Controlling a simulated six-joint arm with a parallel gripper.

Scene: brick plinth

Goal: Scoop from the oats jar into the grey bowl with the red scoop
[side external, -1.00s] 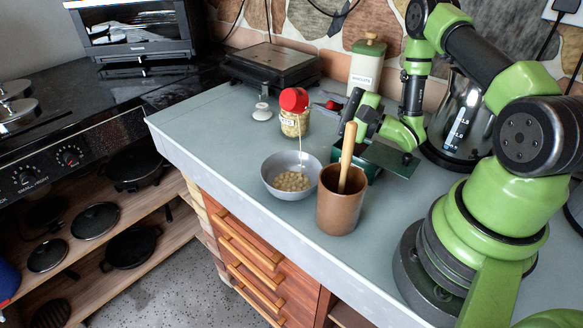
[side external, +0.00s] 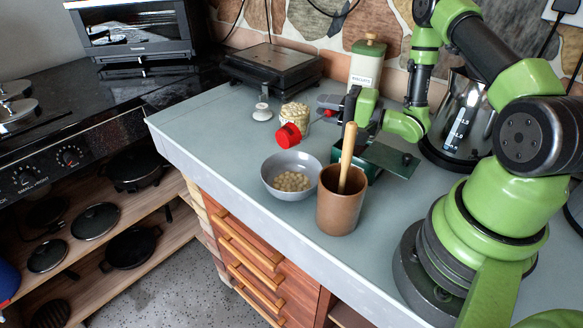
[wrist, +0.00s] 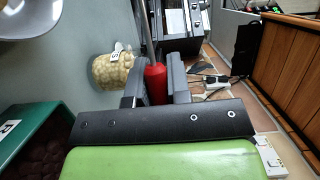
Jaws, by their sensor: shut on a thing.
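My gripper (side external: 334,104) is shut on the handle of the red scoop (side external: 289,135). In the wrist view, the red handle of the scoop (wrist: 155,84) sits between my two dark fingers. In the side view, the scoop's red cup hangs in front of the oats jar (side external: 296,112), behind and above the bowl's far rim. I cannot see into the cup. The clear jar stands upright, full of pale oats, partly hidden by the cup; it also shows in the wrist view (wrist: 112,68). The grey bowl (side external: 271,184) holds a pale heap of oats.
A brown pot (side external: 340,213) with a wooden handle (side external: 347,155) stands right of the bowl. A dark green container (side external: 372,170) is behind it. A biscuits canister (side external: 366,64), a kettle (side external: 460,122) and a dark scale (side external: 272,66) stand farther back. Counter left of the bowl is clear.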

